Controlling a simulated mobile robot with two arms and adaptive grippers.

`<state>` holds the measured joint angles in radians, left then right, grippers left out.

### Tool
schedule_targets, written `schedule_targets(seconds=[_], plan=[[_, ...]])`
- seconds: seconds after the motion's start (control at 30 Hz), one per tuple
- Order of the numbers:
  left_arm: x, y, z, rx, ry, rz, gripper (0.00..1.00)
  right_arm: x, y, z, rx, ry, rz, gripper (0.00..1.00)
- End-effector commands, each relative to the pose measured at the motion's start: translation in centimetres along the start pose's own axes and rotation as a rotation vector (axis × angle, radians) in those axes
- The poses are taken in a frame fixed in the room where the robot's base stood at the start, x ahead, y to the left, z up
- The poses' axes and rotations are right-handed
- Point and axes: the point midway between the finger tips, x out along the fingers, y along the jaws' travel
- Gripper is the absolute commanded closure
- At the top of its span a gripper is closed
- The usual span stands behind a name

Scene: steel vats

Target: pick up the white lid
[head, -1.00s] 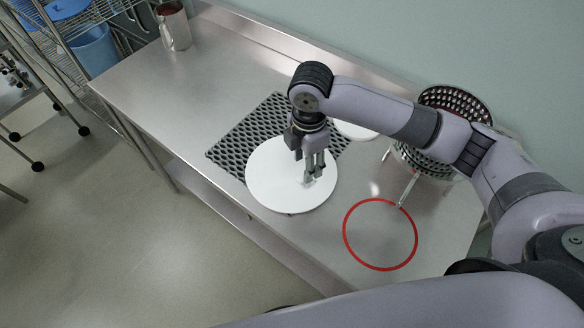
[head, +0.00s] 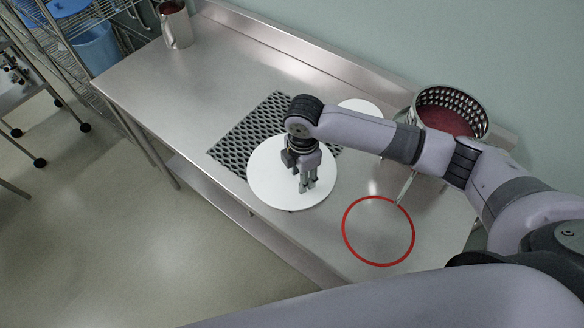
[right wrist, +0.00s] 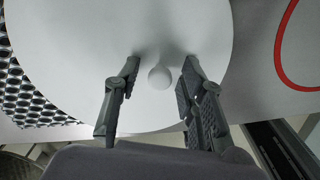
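The white lid (head: 265,178) is a round flat disc lying over the front part of a black perforated mat on the steel table. In the right wrist view the lid (right wrist: 90,40) fills much of the picture, with a small round white knob (right wrist: 159,77) near its middle. My right gripper (head: 307,187) is over the lid, pointing down. In the wrist view my right gripper (right wrist: 160,72) is open, with one finger on each side of the knob and gaps between. Whether the fingertips touch the lid is unclear. My left gripper is not in view.
A red ring (head: 345,240) lies right of the lid. A perforated steel pot (head: 478,108) with red contents stands back right, partly behind my arm. Another white round piece (head: 360,106) is partly hidden behind the arm. A steel jug (head: 176,28) stands far left; the table's left half is clear.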

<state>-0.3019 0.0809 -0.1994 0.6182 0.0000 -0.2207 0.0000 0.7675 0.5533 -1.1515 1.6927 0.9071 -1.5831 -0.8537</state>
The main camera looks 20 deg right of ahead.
Motion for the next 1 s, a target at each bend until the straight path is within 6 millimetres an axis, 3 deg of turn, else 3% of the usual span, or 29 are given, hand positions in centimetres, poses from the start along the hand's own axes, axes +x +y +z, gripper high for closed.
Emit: schedule_targets(seconds=[0.5, 1.0], plan=[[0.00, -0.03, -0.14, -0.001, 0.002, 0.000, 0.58, -0.06, 0.01, 0.03, 0.001, 0.000, 0.000, 1.00], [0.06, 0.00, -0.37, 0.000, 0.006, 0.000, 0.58, -0.39, 0.07, 0.03, 0.001, 0.000, 0.002, 1.00]])
